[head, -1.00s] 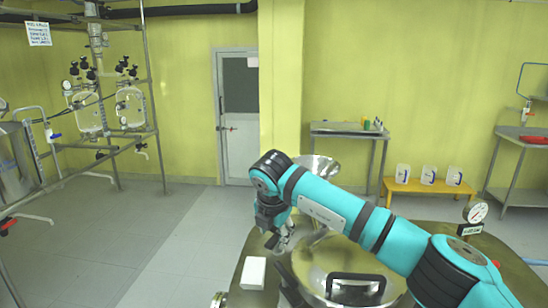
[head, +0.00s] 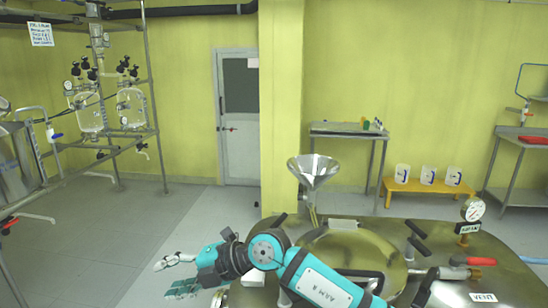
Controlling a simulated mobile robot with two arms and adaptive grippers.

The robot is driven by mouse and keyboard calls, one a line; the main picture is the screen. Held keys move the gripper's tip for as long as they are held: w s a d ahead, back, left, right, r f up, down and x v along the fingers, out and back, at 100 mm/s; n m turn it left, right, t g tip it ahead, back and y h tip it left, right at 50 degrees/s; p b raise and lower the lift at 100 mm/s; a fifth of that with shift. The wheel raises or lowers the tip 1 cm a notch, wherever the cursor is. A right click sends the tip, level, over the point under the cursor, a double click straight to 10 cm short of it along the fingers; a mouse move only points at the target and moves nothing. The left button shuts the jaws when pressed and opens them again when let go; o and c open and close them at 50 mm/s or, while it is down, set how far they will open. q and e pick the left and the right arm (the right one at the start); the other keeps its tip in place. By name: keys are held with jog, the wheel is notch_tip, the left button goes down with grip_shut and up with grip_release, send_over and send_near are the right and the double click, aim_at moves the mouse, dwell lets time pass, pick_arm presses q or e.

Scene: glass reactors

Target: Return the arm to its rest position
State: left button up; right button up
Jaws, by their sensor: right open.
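My right arm comes in low at the bottom centre and reaches left across the near edge of the metal reactor top (head: 440,258). My right gripper (head: 170,277) is to the left of the reactor top, over the grey floor. Its fingers are spread apart and nothing shows between them. A steel funnel (head: 314,172) stands upright at the back left of the reactor top, clear of the arm. My left arm and gripper are not in view.
A pressure gauge (head: 473,209), a red-handled valve (head: 474,261) and black handles stand on the reactor top. Glass reactors (head: 131,106) hang in a pipe frame at left. A yellow bench (head: 430,187) with white jugs stands behind. Open floor lies at left.

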notch_tip(320, 180, up, 8)
jog(key=s+d+m+t+y, duration=0.2)
jog(key=m+t+y, duration=0.3)
jog(key=m+y, duration=0.15)
jog(key=w+d+m+t+h, duration=0.4)
jog(key=d+m+t+h, duration=0.1)
jog(key=d+m+t, duration=0.75)
jog(key=s+d+f+m+g+h, duration=0.2)
jog(key=d+f+m+h, duration=1.1)
jog(key=d+f, duration=0.45)
jog(key=s+d+f+g+h, duration=0.3)
jog(key=s+d+f+g, duration=0.4)
jog(key=s+f, duration=0.35)
jog(key=s+d+f+g+y, duration=0.1)
jog(key=s+f+g, duration=0.2)
jog(key=s, duration=0.6)
jog(key=s+d+f+g+y, duration=0.1)
jog(key=s+f+g, duration=0.2)
jog(key=s, duration=0.5)
notch_tip(320, 180, down, 24)
jog(key=g, duration=0.1)
jog(key=s+d+f+g, duration=0.1)
jog(key=s+d+f, duration=0.1)
jog(key=s+f, duration=1.6)
jog(key=shift+s+d+n+g+h, duration=0.15)
jog(key=shift+d+n+g+h, duration=0.15)
jog(key=shift+n+g+h, duration=0.1)
